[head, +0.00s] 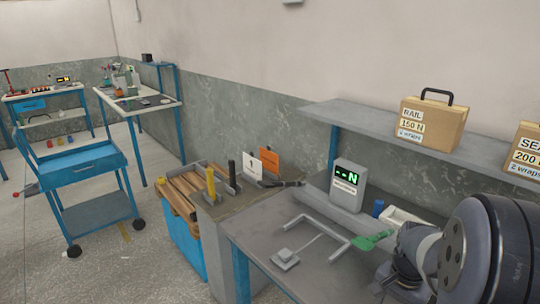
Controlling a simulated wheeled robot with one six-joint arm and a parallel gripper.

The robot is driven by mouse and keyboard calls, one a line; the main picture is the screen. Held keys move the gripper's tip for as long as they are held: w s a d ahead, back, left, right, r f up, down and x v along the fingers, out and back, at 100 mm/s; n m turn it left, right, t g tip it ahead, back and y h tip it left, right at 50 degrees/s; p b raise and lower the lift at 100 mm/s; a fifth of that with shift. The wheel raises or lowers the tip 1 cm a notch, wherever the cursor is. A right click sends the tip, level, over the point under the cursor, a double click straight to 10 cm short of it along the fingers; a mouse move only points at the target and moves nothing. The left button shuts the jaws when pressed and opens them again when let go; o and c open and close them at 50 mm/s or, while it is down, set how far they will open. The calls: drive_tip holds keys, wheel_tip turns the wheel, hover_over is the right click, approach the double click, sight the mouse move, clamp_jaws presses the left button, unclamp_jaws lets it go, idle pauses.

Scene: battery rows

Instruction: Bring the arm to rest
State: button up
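My arm (478,250) fills the lower right corner of the head view, with a large dark joint and paler grey links over the right end of the grey bench (262,236). No gripper fingers can be made out, so the gripper's opening and anything in it are hidden. A green flat piece (372,240) shows just left of the grey links. Whether it touches my arm I cannot tell.
A gauge with a green display (348,187) stands on the bench near a blue cylinder (378,208) and a pale tray (404,217). A shelf (365,118) with labelled cases (433,125) runs above. A blue cart (82,163) stands left on open floor.

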wheel_tip(320, 180, down, 5)
drive_tip(key=shift+r, duration=0.1)
drive_tip(key=shift+w+a, duration=0.5)
drive_tip(key=shift+w, duration=0.15)
